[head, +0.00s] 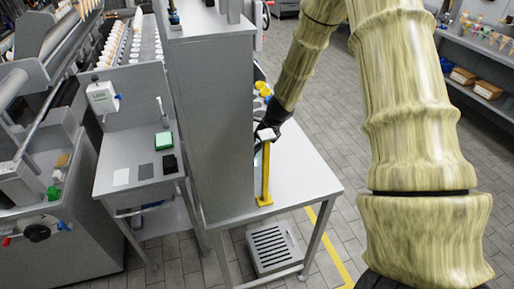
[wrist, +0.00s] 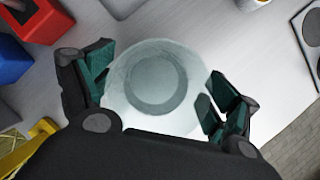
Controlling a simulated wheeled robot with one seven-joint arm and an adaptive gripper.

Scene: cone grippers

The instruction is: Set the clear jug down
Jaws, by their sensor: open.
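The clear jug (wrist: 155,85) shows from above in the wrist view as a round, see-through shape standing on the light grey table (wrist: 205,25). My gripper (wrist: 160,82) is open, with one dark green-padded finger on each side of the jug. The left finger is close to the jug's side and the right finger overlaps its edge; I cannot tell whether either touches. In the head view my gripper (head: 268,132) is low over the table behind a yellow post, and the jug is mostly hidden there.
A red box (wrist: 40,18) and a blue box (wrist: 15,60) stand left of the jug. The yellow post (head: 266,175) stands near the table's front edge. A grey panel (head: 210,120) rises at the left. A dark-edged tray (wrist: 308,35) lies at the right.

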